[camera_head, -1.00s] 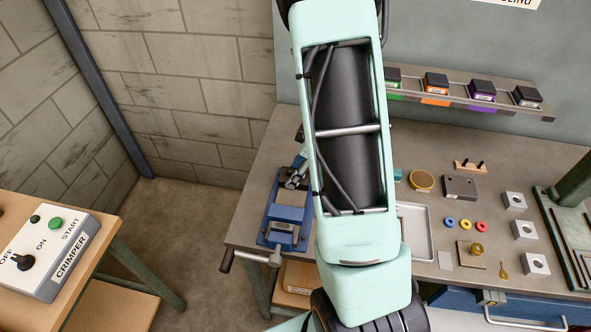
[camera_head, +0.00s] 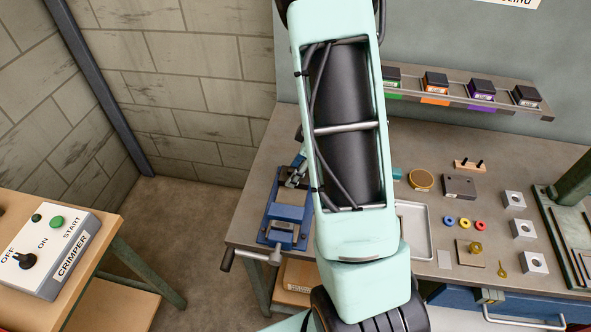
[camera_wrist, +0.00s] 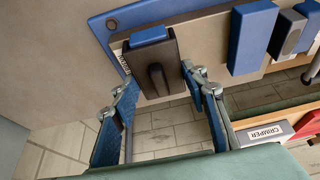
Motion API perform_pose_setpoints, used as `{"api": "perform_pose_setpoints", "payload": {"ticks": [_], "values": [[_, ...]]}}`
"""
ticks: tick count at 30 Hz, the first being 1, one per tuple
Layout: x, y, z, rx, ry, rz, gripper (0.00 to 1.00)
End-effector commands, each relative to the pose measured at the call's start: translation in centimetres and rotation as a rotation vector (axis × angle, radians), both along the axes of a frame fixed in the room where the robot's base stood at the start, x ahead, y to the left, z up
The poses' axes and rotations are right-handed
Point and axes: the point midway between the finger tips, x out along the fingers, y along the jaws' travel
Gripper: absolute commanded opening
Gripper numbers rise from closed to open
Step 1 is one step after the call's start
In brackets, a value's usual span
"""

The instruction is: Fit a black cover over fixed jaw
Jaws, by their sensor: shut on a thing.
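The blue vise (camera_head: 285,215) stands at the left front corner of the workbench, partly behind my arm in the head view. In the wrist view a black cover (camera_wrist: 158,80) with a raised dark rib sits between my fingertips. A blue block (camera_wrist: 148,37), which looks like a vise jaw, shows at the cover's upper edge. I cannot tell how deep the cover sits on it. My gripper (camera_wrist: 158,75) is shut on the cover, one finger on each side. Another blue vise block (camera_wrist: 251,38) stands to the right. The gripper shows only in part in the head view (camera_head: 297,175).
The crimper box (camera_head: 50,250) is on a separate table at the left. A back shelf (camera_head: 465,93) holds several black-topped blocks. A tray (camera_head: 414,232), rings and square plates lie right of my arm. The vise handle (camera_head: 250,256) juts past the bench's front edge.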

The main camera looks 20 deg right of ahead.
Motion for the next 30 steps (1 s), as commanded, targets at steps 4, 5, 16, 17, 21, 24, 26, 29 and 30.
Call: {"api": "perform_pose_setpoints", "payload": {"ticks": [4, 5, 16, 17, 21, 24, 26, 29, 30], "values": [[0.0, 0.0, 0.0, 0.000, 0.000, 0.000, 0.46], [0.0, 0.0, 0.0, 0.000, 0.000, 0.000, 0.49], [0.0, 0.0, 0.0, 0.000, 0.000, 0.000, 0.61], [0.0, 0.0, 0.1, 0.000, 0.000, 0.000, 0.61], [-0.2, -0.4, 1.2, 0.001, -0.003, 0.001, 0.61], [-0.5, -1.0, 2.9, -0.001, -0.005, 0.000, 0.61], [-0.8, -1.4, 4.2, -0.002, -0.006, 0.001, 0.61], [-1.3, -2.1, 6.2, 0.000, -0.005, 0.000, 0.61], [-1.5, -2.4, 7.0, -0.001, -0.006, 0.000, 0.61]]}}
